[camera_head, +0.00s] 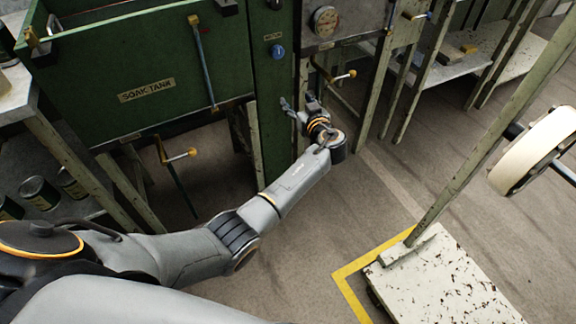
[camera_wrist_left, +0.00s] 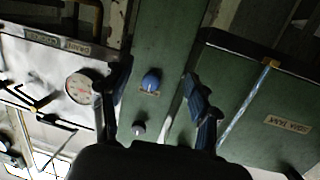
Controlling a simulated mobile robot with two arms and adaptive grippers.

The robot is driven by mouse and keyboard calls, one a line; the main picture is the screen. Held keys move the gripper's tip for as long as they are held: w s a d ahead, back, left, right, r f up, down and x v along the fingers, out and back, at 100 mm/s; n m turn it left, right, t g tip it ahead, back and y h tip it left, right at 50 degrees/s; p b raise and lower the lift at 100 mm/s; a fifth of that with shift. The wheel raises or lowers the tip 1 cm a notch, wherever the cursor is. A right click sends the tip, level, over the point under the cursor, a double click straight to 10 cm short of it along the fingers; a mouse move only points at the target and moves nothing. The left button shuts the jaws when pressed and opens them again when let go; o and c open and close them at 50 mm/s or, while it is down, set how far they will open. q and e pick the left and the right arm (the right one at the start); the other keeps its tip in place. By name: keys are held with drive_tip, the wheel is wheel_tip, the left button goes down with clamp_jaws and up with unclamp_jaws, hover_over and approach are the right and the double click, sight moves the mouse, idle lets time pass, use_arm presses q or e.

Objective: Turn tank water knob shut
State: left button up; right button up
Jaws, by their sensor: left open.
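A blue knob (camera_head: 277,51) sits on the green post (camera_head: 272,80) beside the green tank (camera_head: 130,70) labelled SOAK TANK. A small label is next to the knob, too small to read. In the left wrist view the blue knob (camera_wrist_left: 151,81) appears between my spread fingers, at a distance from them. My left gripper (camera_head: 299,107) is open and empty, in front of the post and lower than the knob in the head view. Its two dark fingers (camera_wrist_left: 156,80) frame the post in the wrist view. My right gripper is not in view.
A second, grey knob (camera_wrist_left: 138,128) is on the same post. A round gauge (camera_head: 325,21) is on the neighbouring unit. A white-topped cart (camera_head: 445,280) stands at lower right; cans (camera_head: 40,193) sit at left.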

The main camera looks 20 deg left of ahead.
use_arm(q)
drive_tip(key=s+f+m+g+h+p, duration=0.1)
drive_tip(key=s+f+m+h+p, duration=0.1)
drive_tip(key=s+f, duration=0.3)
drive_tip(key=s+d+f+m+g+h+p, duration=0.1)
drive_tip(key=s+f+m+g+h+p, duration=0.1)
drive_tip(key=f, duration=1.1)
drive_tip(key=shift+s+m+h+p, duration=0.5)
drive_tip(key=shift+s+m, duration=0.3)
drive_tip(key=shift+s, duration=0.6)
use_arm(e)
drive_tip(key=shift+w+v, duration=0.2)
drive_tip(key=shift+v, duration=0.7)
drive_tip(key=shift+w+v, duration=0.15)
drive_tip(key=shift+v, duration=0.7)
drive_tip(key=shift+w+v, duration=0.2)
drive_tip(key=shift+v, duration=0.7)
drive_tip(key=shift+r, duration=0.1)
